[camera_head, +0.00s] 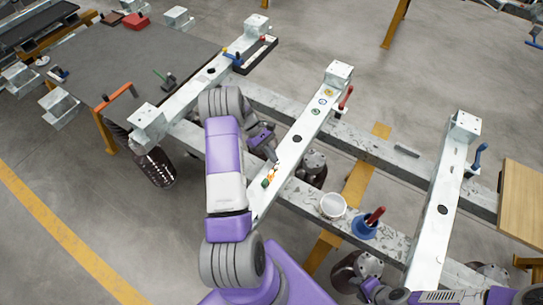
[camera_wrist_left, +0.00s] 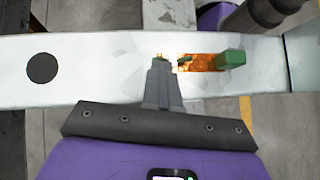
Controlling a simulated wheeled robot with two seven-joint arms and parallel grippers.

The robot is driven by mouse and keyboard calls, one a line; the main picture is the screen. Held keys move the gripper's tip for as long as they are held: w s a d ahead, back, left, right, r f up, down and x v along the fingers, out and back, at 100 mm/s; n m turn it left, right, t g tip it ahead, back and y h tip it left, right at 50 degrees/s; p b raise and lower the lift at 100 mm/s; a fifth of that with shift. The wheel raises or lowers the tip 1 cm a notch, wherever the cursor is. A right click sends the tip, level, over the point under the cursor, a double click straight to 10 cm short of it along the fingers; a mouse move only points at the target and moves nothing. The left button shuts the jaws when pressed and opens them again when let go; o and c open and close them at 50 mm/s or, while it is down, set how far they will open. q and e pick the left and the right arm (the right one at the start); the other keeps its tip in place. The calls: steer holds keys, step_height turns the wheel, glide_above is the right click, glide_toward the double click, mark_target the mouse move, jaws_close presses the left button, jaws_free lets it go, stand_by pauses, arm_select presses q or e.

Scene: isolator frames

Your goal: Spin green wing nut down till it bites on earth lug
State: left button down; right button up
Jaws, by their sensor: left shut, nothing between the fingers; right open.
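The green wing nut (camera_head: 265,184) is on the middle pale beam, beside the copper-orange earth lug (camera_head: 271,175). In the left wrist view the green wing nut (camera_wrist_left: 232,58) is at the right end of the lug (camera_wrist_left: 203,63). My left gripper (camera_head: 275,159) is just beyond the lug in the head view. In the left wrist view its fingertips (camera_wrist_left: 159,64) are shut and empty, left of the green nut and apart from it. The nut's contact with the lug is unclear. My right gripper (camera_head: 369,290) is low at the right of the head view, away from the nut, open.
A white cup (camera_head: 332,206) and a blue funnel-like piece (camera_head: 362,228) with a red handle stand on the near cross beam. A red lever (camera_head: 346,97) stands up from the middle beam's far end. A wooden board (camera_head: 524,205) is at far right.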

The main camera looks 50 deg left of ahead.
arm_select(q)
steer(key=shift+w+d+f+m+g, duration=0.1)
steer(key=shift+w+d+m+g, duration=0.15)
steer(key=shift+m+g, duration=0.3)
steer(key=shift+w+d+b, duration=0.1)
steer(key=shift+w+b, duration=0.05)
steer(key=shift+b, duration=0.15)
stand_by(3.1)
stand_by(2.5)
steer(key=shift+s+d+p, duration=0.45)
steer(key=shift+s+d, duration=0.1)
steer(key=shift+s, duration=0.05)
steer(key=v, duration=0.8)
steer(key=shift+a, duration=0.35)
steer(key=shift+w, duration=0.2)
